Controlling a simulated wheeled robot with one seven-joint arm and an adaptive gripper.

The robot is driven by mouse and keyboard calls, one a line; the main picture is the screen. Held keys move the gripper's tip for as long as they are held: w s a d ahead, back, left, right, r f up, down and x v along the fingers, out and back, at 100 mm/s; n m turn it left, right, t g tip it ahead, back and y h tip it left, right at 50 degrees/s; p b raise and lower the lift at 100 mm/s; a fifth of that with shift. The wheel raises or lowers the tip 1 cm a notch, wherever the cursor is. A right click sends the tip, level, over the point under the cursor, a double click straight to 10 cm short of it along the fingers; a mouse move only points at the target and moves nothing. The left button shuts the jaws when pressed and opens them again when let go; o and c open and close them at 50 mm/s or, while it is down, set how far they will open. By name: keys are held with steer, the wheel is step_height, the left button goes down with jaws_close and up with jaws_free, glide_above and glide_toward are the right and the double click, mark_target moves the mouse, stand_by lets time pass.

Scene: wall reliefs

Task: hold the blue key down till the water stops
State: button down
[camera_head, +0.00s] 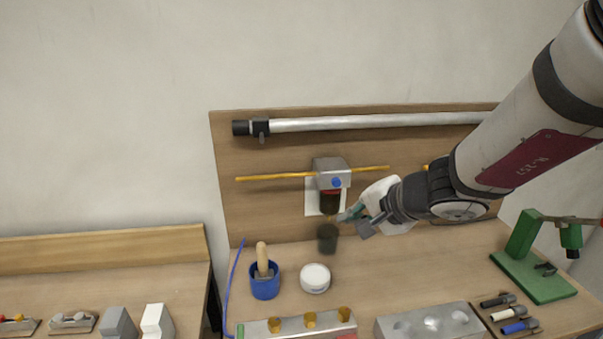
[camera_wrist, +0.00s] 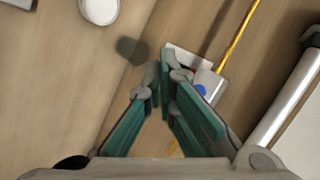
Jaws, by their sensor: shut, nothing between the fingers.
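The blue key (camera_head: 336,182) is a small round button on the front of a grey box (camera_head: 328,166) mounted on the wooden backboard. A dark part with a red band (camera_head: 330,203) hangs under the box. A dark, see-through cup (camera_head: 328,240) stands below it on the bench; it also shows in the wrist view (camera_wrist: 132,50). My gripper (camera_head: 348,214) is shut and empty, below and right of the key. In the wrist view its fingertips (camera_wrist: 165,76) lie left of the blue key (camera_wrist: 200,90), apart from it in the picture. I cannot make out any water stream.
A yellow pipe (camera_head: 275,177) runs along the board through the box, with a grey tube (camera_head: 370,123) above. A blue pot (camera_head: 265,282) and white round container (camera_head: 315,278) stand in front. A green stand (camera_head: 535,255) is at right. Metal blocks line the front.

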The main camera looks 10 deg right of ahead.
mark_target(336, 182)
steer(key=shift+w, duration=0.15)
steer(key=w+p, duration=0.1)
steer(key=w, duration=0.7)
steer(key=shift+w, duration=0.25)
steer(key=shift+w, duration=0.1)
stand_by(1.4)
steer(key=shift+w, duration=0.35)
steer(key=shift+w+b, duration=0.4)
stand_by(2.0)
steer(key=shift+s, duration=0.1)
stand_by(1.5)
steer(key=shift+s+b, duration=0.35)
steer(key=shift+s, duration=0.4)
